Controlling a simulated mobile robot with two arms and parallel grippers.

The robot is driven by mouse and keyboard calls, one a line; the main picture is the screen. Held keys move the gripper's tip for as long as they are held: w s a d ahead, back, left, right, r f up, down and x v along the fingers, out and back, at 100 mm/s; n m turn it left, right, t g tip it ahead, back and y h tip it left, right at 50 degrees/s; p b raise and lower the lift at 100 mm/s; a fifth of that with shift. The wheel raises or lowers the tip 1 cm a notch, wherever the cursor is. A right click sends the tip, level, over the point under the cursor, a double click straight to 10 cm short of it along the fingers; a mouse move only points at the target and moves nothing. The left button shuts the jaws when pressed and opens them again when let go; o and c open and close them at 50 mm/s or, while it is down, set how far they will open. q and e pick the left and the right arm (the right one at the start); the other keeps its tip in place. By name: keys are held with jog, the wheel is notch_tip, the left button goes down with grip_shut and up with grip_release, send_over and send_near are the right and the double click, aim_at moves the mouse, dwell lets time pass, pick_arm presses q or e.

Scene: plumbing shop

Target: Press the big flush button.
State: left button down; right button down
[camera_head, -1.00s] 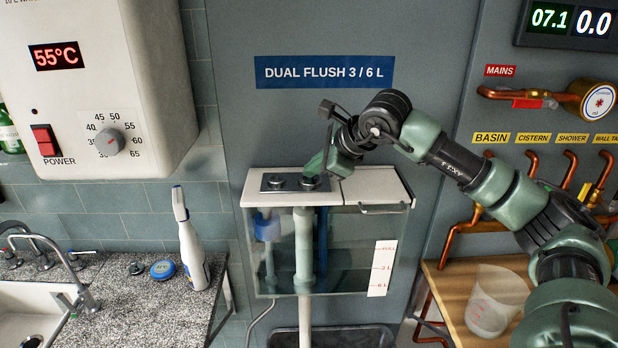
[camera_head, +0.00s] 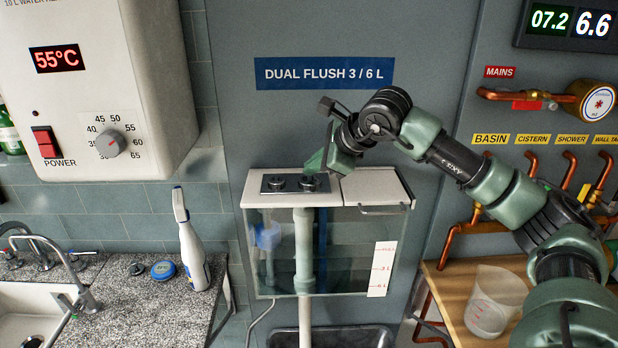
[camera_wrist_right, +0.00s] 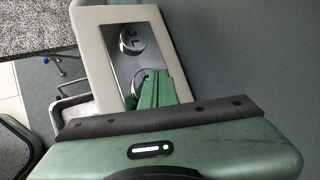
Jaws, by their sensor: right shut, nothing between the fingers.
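The dual flush plate (camera_head: 291,183) lies on top of the cistern lid and bears two round buttons. The left one (camera_head: 274,184) reads "3 L" in the right wrist view (camera_wrist_right: 131,39). The other, presumably the big flush button (camera_head: 309,184), is partly hidden by my fingers in the right wrist view (camera_wrist_right: 142,80). My right gripper (camera_head: 314,163) is shut and empty, with its fingertips just above that button, seemingly apart from it. It also shows in the right wrist view (camera_wrist_right: 160,75). My left gripper is not in view.
The glass cistern tank (camera_head: 340,245) holds water, a blue float (camera_head: 265,236) and a pale central tube. A white spray bottle (camera_head: 193,245) stands on the counter at left. A clear jug (camera_head: 494,300) stands on the wooden shelf at right, below copper pipes.

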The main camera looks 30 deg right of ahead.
aim_at(313, 180)
jog(key=shift+r+p, duration=2.15)
jog(key=shift+r, duration=0.9)
jog(key=shift+f, duration=0.1)
